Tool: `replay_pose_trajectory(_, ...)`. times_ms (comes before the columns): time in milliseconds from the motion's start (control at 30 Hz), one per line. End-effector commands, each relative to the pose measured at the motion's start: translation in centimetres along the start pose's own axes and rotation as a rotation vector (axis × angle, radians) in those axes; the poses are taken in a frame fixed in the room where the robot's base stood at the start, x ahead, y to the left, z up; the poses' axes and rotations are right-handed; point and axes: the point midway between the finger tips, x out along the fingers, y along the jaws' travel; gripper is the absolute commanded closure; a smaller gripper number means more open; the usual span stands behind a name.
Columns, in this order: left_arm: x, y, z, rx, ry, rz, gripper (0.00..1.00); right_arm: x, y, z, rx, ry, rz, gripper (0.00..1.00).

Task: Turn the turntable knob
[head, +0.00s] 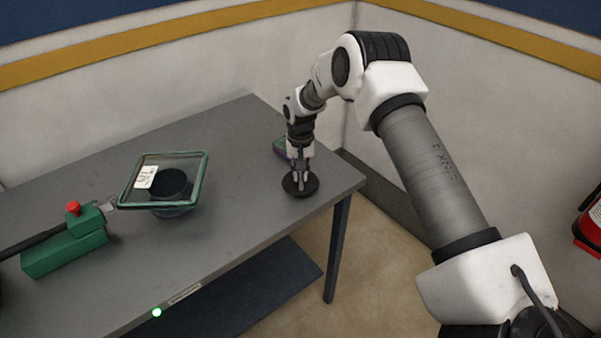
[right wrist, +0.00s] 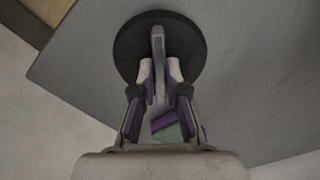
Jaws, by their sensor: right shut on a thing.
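The turntable knob is a round black disc (head: 300,185) with a raised grey bar across it, lying on the grey table near its right end. In the right wrist view the disc (right wrist: 190,40) and its grey bar (right wrist: 158,45) show ahead of the fingers. My right gripper (head: 300,174) points down over the disc. Its fingers (right wrist: 159,72) sit on either side of the bar and are shut on it. The fingers cover part of the bar. My left gripper is not in view.
A green-framed clear tray (head: 205,170) stands over a dark round base (head: 172,184) at the table's middle. A green box with a red button (head: 73,208) is at left. A small purple and green thing (head: 280,147) lies behind the gripper. The table (head: 235,225) is clear between.

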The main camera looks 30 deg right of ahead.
Motion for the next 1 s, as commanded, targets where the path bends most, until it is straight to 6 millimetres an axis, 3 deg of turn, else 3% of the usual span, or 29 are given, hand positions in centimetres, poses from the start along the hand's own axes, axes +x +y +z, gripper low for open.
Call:
replay_pose_trajectory(200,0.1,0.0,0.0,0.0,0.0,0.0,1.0,0.5,0.1,0.4,0.001,-0.012,0.004,1.0)
replay_pose_trajectory(233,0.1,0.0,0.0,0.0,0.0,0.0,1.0,0.5,0.1,0.4,0.002,-0.012,0.004,0.81)
replay_pose_trajectory(300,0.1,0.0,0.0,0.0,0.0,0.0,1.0,0.4,0.1,0.3,0.002,-0.01,0.004,0.62)
replay_pose_trajectory(667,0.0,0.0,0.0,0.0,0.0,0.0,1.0,-0.5,0.0,0.0,0.002,-0.002,0.0,0.62)
replay_pose_trajectory(767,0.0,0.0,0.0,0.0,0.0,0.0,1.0,-2.1,0.0,0.0,0.001,-0.001,0.0,0.62)
replay_pose_trajectory(1000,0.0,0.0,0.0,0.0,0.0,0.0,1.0,-8.2,0.0,0.0,0.002,-0.002,0.0,0.62)
